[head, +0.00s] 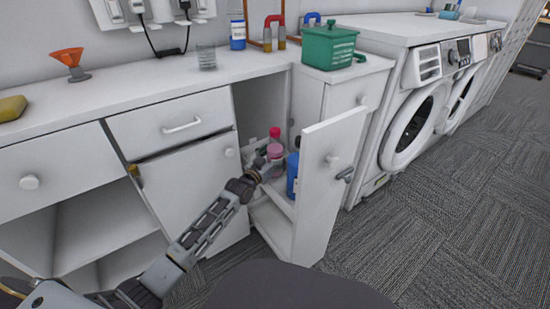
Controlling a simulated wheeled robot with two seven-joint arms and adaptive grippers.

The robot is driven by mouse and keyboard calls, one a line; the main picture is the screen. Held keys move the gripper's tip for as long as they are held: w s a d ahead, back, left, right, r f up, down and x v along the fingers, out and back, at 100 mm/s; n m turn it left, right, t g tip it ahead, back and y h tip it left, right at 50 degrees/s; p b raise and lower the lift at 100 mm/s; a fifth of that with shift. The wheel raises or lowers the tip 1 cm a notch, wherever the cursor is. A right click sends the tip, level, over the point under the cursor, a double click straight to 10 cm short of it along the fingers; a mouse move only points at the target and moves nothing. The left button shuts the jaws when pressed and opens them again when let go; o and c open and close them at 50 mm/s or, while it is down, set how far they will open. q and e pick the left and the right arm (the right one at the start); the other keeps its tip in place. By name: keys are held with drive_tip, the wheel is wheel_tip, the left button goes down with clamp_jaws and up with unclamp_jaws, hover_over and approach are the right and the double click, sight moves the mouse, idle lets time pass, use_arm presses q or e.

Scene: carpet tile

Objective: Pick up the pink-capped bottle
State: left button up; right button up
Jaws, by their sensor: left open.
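The pink-capped bottle (275,152) stands inside the open narrow cabinet, behind its white door. My left arm reaches in from the lower left. My left gripper (264,166) is open at the near left side of the pink-capped bottle, overlapping its lower part in the picture. I cannot tell whether the fingers touch it or are around it. A red-capped bottle (275,133) stands just behind it. A blue bottle (292,176) stands to its right, partly hidden by the door edge. My right gripper is not in view.
The open cabinet door (316,205) stands close on the right of the bottles. A closed cabinet door (185,180) is on the left. On the counter (140,84) are a glass (206,57) and an orange funnel (70,62). Washing machines (412,125) stand right.

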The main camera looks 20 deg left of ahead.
sight(272, 136)
use_arm(q)
drive_tip(key=shift+c, duration=0.4)
drive_tip(key=c, duration=1.4)
drive_tip(key=shift+r, duration=0.1)
drive_tip(key=shift+r+p, duration=0.4)
drive_tip(key=shift+r, duration=0.3)
wheel_tip(272, 136, up, 7)
drive_tip(key=p, duration=0.3)
drive_tip(key=shift+f, duration=0.1)
drive_tip(key=shift+r+p, duration=0.35)
drive_tip(key=shift+r, duration=0.55)
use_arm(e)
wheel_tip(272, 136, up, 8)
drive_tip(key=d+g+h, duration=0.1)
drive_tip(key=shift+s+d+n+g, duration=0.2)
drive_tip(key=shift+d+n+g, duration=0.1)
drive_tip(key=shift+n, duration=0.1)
